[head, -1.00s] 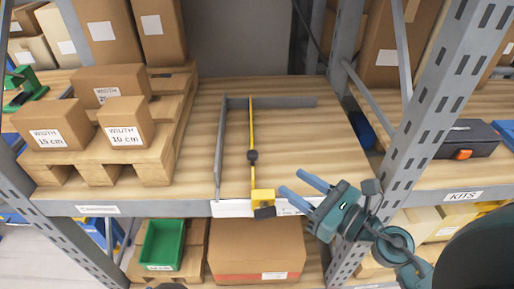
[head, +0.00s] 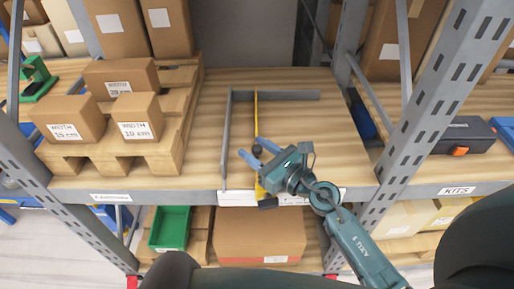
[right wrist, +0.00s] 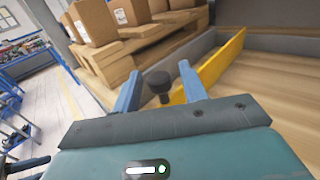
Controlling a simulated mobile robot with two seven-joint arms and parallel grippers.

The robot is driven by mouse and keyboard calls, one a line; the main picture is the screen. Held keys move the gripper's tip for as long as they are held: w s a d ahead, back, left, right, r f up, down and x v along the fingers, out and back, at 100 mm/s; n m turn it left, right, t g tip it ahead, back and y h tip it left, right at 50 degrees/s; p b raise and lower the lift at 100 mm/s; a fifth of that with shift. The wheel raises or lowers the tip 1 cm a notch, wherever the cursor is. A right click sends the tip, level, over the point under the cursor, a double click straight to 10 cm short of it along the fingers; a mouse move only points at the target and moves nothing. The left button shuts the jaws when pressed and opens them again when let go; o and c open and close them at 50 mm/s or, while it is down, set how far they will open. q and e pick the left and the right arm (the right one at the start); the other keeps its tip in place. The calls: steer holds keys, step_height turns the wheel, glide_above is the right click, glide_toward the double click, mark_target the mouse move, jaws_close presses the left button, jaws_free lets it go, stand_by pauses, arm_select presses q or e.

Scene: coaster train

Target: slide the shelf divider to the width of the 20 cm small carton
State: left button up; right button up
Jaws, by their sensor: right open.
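The yellow shelf divider (head: 256,108) stands on the wooden shelf, to the right of a grey upright side plate (head: 226,140). Its dark knob (head: 257,149) also shows in the right wrist view (right wrist: 158,82). My right gripper (head: 253,152) is open. Its blue fingers are either side of the knob in the picture; I cannot tell whether they touch it. The arm hides part of the divider's front end. The carton at the back of the pallet (head: 120,77) has a WIDTH label partly covered by the front cartons. My left gripper is not in view.
Cartons marked 15 cm (head: 75,119) and 10 cm (head: 137,117) stand on a wooden pallet (head: 165,160) at left. A grey rail (head: 290,96) runs along the back. Bare shelf lies right of the divider, up to a perforated post (head: 440,90).

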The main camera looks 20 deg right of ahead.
steer(key=shift+c, duration=0.2)
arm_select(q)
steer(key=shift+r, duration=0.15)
arm_select(e)
jaws_close()
